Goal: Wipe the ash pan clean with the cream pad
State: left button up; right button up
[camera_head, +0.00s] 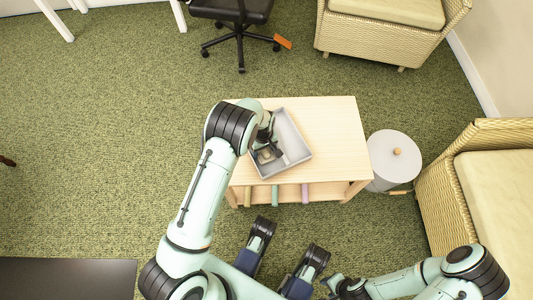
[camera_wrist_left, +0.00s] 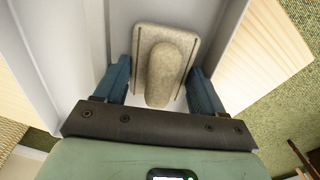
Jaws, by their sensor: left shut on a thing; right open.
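The ash pan (camera_head: 293,150) is a grey rectangular tray with raised walls, lying slightly turned on the light wooden table. My left gripper (camera_head: 267,149) is down inside the pan's left part. It is shut on the cream pad (camera_head: 268,156), a beige rectangular block with a rounded raised grip. In the left wrist view the pad (camera_wrist_left: 165,60) sits between the blue fingers, over the pale pan floor. Whether it touches the floor is hard to tell. No clear ash shows. My right gripper (camera_head: 333,286) is open and empty at the bottom, away from the table.
The wooden table (camera_head: 338,125) has free room right of the pan and a lower shelf with several coloured rolls. A grey lidded bin (camera_head: 393,155) stands right of it. Wicker armchairs (camera_head: 490,190) and an office chair (camera_head: 238,30) stand around on green carpet.

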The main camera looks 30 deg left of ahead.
pick_arm(q)
jog(key=shift+w+a+r+b, duration=0.1)
jog(key=shift+w+a+b, duration=0.5)
jog(key=shift+a, duration=0.25)
jog(key=shift+w+a+r+b, duration=0.1)
jog(key=shift+w+a+b, duration=0.45)
jog(key=shift+a, duration=0.25)
jog(key=shift+w+a+f+b, duration=0.25)
jog(key=shift+w+a+b, duration=0.5)
jog(key=shift+a+b, duration=0.3)
jog(key=shift+w+a+b, duration=0.35)
jog(key=shift+a+b, duration=0.05)
jog(key=shift+b, duration=0.2)
jog(key=shift+r, duration=0.15)
notch_tip(320, 180, up, 3)
jog(key=shift+p, duration=1.1)
jog(key=shift+r+p, duration=1.65)
jog(key=shift+r, duration=1.3)
